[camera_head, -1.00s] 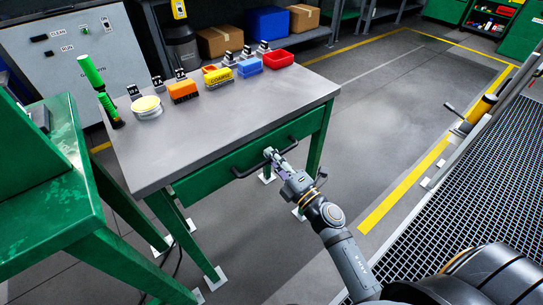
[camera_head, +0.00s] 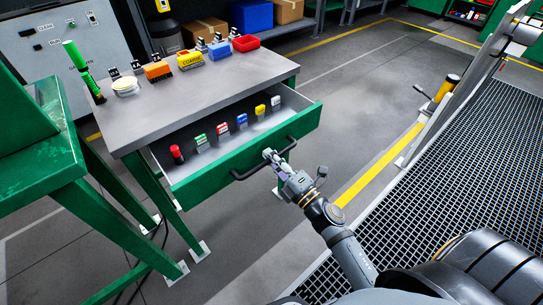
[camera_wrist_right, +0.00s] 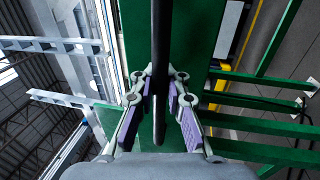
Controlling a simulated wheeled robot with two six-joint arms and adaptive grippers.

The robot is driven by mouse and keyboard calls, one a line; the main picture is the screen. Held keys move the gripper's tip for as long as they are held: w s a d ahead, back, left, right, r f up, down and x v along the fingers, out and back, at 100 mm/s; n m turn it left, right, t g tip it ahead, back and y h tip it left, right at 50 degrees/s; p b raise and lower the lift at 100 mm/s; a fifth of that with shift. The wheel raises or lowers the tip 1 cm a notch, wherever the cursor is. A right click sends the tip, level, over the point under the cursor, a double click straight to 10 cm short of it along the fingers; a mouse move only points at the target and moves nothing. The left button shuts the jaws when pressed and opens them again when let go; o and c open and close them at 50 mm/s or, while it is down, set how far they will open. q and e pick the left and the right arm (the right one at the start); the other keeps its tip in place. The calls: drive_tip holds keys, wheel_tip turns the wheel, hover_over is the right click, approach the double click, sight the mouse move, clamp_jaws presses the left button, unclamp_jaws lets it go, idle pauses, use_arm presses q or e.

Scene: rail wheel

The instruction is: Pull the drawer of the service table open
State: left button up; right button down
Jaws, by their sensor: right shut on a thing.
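The service table (camera_head: 190,95) has a grey top and green legs. Its green drawer (camera_head: 235,160) stands well out from the table front, with its inside showing. The black bar handle (camera_head: 245,174) runs across the drawer front. In the right wrist view the handle (camera_wrist_right: 160,45) runs upright between the purple-padded fingers of my right gripper (camera_wrist_right: 161,85). My left gripper is not in view.
The drawer holds a row of small items, including a red one (camera_head: 177,153) and a yellow one (camera_head: 260,110). A green bench (camera_head: 45,150) is at left. Floor right of the drawer is clear.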

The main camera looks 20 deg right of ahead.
drive_tip(key=shift+s+f, duration=0.15)
drive_tip(key=c, duration=1.7)
unclamp_jaws()
drive_tip(key=shift+o, duration=0.2)
drive_tip(key=v, duration=1.2)
